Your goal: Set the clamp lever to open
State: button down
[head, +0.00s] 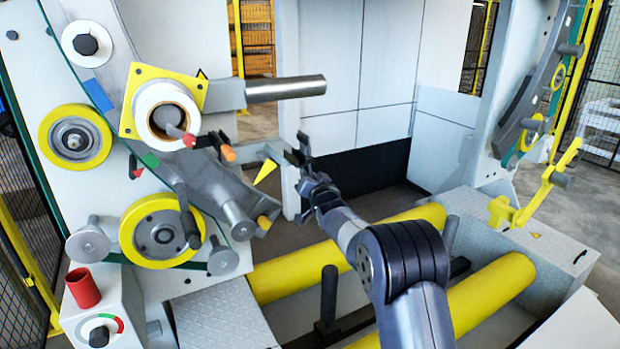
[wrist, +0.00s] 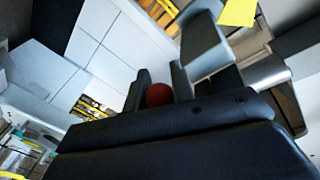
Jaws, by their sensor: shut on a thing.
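My gripper (head: 306,160) reaches up from the lower right to the right end of a grey bracket (head: 250,152) with a yellow triangle (head: 265,172) at the left machine. In the wrist view, its dark fingers (wrist: 158,92) are shut on a red ball knob (wrist: 159,95), which I take for the clamp lever's end. The lever's arm is hidden behind the fingers. In the head view the fingers hide the knob, so I cannot read the lever's setting. An orange-tipped pin (head: 228,153) sits just left of the bracket.
A grey shaft (head: 286,88) sticks out above my gripper. Yellow rollers (head: 345,253) lie below my arm. A dark upright post (head: 328,294) stands between them. A control box with a red cylinder (head: 83,287) is at lower left. Free room lies toward the white wall panels (head: 342,60).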

jog(key=c, duration=1.2)
grip_release()
jog(key=shift+r, duration=0.1)
jog(key=shift+c, duration=0.2)
jog(key=b+v, duration=0.3)
jog(key=v, duration=0.7)
jog(key=shift+s+d, duration=0.15)
jog(key=shift+s, duration=0.25)
jog(key=p+x, duration=0.3)
jog(key=x, duration=0.8)
jog(key=shift+s+d, duration=0.1)
jog(key=shift+s, duration=0.05)
jog(key=b+v, duration=0.3)
jog(key=v, duration=0.7)
jog(key=w+a+n+p, duration=0.1)
jog(key=w+a+p, duration=0.1)
jog(key=w, duration=0.8)
jog(key=shift+a+n+p, duration=0.35)
jog(key=shift+n+p, duration=0.05)
jog(key=shift+p, duration=0.1)
